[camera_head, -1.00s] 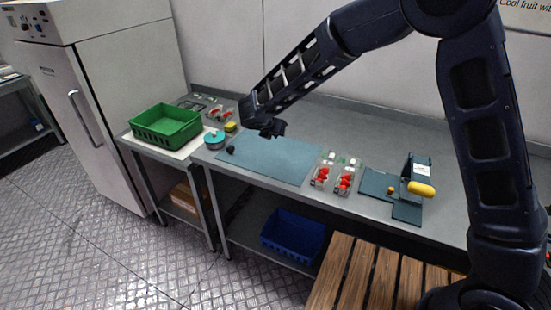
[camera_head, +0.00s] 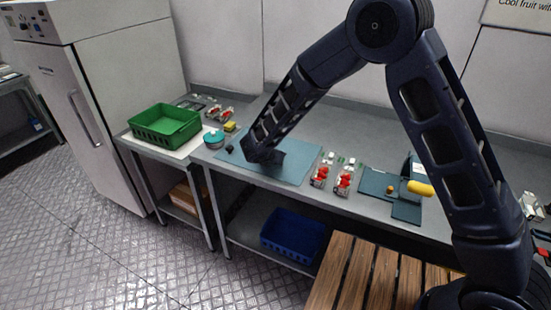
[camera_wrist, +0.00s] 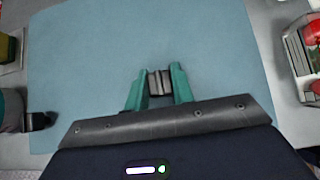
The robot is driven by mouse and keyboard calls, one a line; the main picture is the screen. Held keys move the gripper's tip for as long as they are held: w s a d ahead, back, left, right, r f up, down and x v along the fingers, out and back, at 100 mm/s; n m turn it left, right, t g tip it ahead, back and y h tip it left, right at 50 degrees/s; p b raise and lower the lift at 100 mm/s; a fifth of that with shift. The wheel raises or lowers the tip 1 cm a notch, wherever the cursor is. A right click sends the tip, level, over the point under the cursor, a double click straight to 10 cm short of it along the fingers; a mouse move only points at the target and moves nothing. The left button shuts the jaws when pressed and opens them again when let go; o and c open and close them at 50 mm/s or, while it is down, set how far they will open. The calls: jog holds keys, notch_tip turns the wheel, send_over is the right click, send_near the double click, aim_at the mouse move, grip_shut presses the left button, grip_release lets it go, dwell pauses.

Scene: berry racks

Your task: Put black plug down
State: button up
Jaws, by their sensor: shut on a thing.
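My gripper (camera_head: 276,160) is low over the blue-grey mat (camera_head: 300,172) on the bench, seen in the head view. In the wrist view, the green fingertips of my gripper (camera_wrist: 159,85) are shut on a small dark grey, ribbed piece, the black plug (camera_wrist: 159,80). It sits between the fingers, with the mat (camera_wrist: 100,45) below and around it. I cannot tell whether the plug touches the mat. In the head view the plug is hidden by my gripper and arm.
Left of the mat are a teal-topped pot (camera_head: 214,140) with a black part and a yellow sponge (camera_head: 230,127). A green crate (camera_head: 166,125) stands farther left. Clear punnets of red berries (camera_head: 320,176) stand to the right, then a dark device with a yellow handle (camera_head: 420,188).

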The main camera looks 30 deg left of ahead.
jog(key=o, duration=1)
jog(key=shift+f, duration=0.1)
jog(key=shift+c, duration=0.2)
jog(key=shift+s+r, duration=0.1)
jog(key=shift+r, duration=0.2)
jog(key=v, duration=1.1)
jog(key=shift+s+r, duration=0.2)
